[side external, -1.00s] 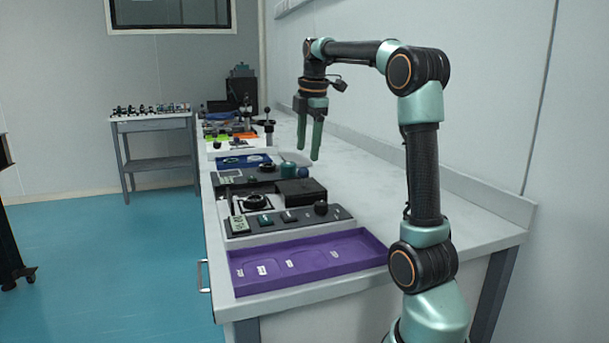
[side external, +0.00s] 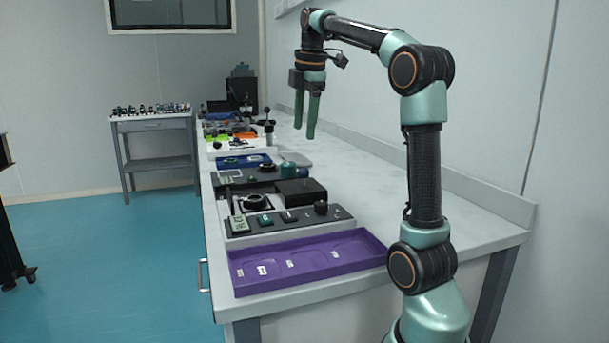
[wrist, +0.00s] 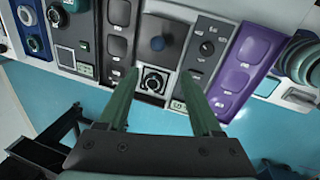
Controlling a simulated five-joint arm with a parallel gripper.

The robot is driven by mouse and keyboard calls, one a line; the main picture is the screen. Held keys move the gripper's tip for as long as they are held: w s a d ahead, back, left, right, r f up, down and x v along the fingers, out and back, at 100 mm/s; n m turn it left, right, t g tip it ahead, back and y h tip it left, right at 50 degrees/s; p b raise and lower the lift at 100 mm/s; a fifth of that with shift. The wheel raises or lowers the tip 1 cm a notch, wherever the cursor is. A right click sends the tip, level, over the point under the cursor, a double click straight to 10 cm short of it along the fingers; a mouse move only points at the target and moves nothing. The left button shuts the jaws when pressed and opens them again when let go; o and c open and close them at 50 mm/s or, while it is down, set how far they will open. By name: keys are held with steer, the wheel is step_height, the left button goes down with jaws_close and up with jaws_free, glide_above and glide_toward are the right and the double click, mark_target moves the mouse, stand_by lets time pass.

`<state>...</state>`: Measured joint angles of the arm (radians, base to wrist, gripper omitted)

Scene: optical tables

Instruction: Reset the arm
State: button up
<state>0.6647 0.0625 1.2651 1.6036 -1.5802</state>
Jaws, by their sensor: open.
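My gripper (side external: 306,134) hangs above the white bench (side external: 430,215) in the side external view, with its two green fingers pointing down. The fingers are apart and nothing is between them. It is well clear of the things on the bench. In the wrist view my gripper (wrist: 165,75) shows as two spread green fingers, with the row of bench devices beyond them.
An empty purple tray (side external: 305,262) lies at the bench's near end. Behind it are a grey control panel (side external: 285,219), a black box (side external: 301,190) and a blue tray (side external: 240,161). The bench's right side is mostly clear, beside the wall.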

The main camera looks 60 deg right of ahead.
steer(key=s+a+f+m+t, duration=0.1)
steer(key=a+f+m, duration=0.2)
steer(key=a+f, duration=0.2)
steer(key=s+a+f+m+t+y, duration=0.1)
steer(key=a+f+m, duration=0.3)
steer(key=a, duration=0.8)
steer(key=s+a+f+m+t, duration=0.1)
steer(key=s+a+f+m, duration=0.1)
steer(key=a+f, duration=0.4)
steer(key=shift+a+f+m+t, duration=0.2)
steer(key=shift+a+m, duration=0.15)
steer(key=shift+a, duration=0.3)
steer(key=shift+a+f+m+t, duration=0.2)
steer(key=shift+a+m, duration=0.15)
steer(key=shift+a, duration=0.25)
